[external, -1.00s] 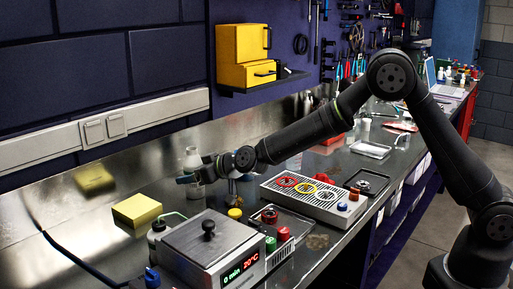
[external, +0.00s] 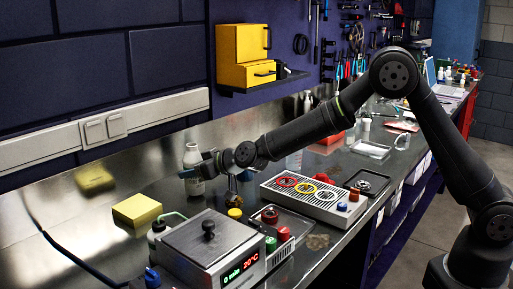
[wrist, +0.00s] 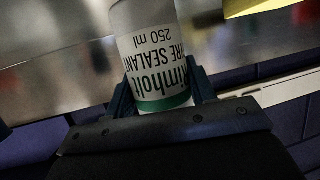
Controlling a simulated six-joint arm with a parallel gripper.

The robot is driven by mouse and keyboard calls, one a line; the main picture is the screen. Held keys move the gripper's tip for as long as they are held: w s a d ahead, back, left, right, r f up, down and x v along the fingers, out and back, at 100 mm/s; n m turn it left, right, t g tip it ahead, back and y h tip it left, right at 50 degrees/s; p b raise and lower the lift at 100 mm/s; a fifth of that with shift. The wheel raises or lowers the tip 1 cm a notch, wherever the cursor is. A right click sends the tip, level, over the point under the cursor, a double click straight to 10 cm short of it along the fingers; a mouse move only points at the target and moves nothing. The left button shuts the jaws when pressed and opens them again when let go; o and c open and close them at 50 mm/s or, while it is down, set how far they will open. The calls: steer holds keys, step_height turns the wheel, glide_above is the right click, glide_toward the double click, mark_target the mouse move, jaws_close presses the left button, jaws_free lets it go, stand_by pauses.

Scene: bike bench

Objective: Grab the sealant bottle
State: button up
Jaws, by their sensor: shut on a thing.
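The sealant bottle (external: 193,157) is white with a dark-lettered label and a green band. In the wrist view the bottle (wrist: 155,50) fills the space between the fingers, and its label reads "tire sealant 250 ml" upside down. My gripper (external: 195,174) is shut on the bottle, with one finger on each side of it. In the wrist view my gripper (wrist: 160,92) shows dark blue fingers against the bottle's sides. The bottle looks upright in the external view. Part of its lower body is hidden by the gripper.
A yellow block (external: 137,210) lies left of the bottle on the metal bench. A heated box with a red and green display (external: 240,268) stands in front. A perforated tray with coloured rings (external: 313,195) lies to the right. A yellow cabinet (external: 243,55) hangs on the wall.

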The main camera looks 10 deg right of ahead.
step_height(320, 180, up, 8)
steer(key=shift+r, duration=0.15)
stand_by(0.9)
steer(key=shift+r, duration=0.15)
steer(key=shift+r, duration=0.1)
